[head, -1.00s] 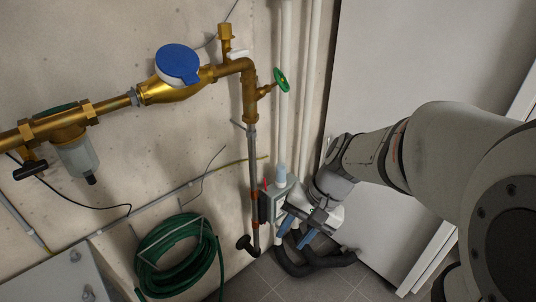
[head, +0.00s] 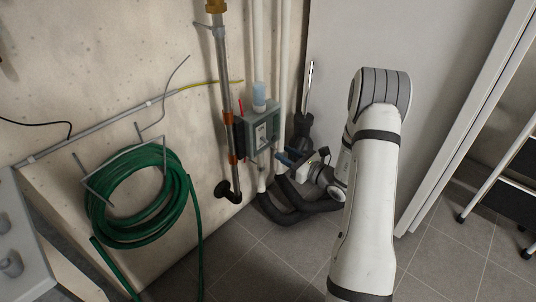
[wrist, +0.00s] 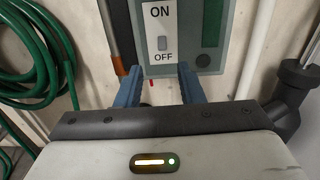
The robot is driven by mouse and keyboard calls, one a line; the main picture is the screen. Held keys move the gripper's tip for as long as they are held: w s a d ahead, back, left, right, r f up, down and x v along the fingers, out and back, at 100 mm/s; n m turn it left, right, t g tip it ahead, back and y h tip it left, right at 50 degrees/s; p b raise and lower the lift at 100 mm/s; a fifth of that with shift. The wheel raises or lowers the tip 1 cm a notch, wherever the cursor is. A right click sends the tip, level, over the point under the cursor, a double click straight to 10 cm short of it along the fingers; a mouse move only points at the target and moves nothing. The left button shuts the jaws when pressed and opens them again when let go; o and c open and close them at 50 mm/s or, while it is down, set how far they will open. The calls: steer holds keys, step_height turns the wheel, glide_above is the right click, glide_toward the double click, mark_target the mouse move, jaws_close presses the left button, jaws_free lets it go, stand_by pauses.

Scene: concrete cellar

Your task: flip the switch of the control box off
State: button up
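The control box (head: 262,128) is a grey-green box on the wall beside the pipes. In the wrist view its front (wrist: 225,60) carries a white switch plate (wrist: 161,22), with ON above and OFF below. A small grey switch (wrist: 162,43) sits between the two words; I cannot tell which way it is set. My gripper (wrist: 160,72) is open and empty, its two blue fingers apart just below the OFF label. In the head view my gripper (head: 287,158) is at the lower right of the box, partly hidden by its own body.
A coiled green hose (head: 140,195) hangs on the wall at left. A steel pipe with orange clamps (head: 228,110) runs close to the box's left side. Dark thick hoses (head: 290,207) lie below it.

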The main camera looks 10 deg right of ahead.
mark_target(264, 140)
steer(key=b+x, duration=0.2)
steer(key=x, duration=0.5)
steer(key=shift+w, duration=0.35)
steer(key=shift+f, duration=0.1)
steer(key=shift+c, duration=0.2)
steer(key=shift+f, duration=0.1)
jaws_close()
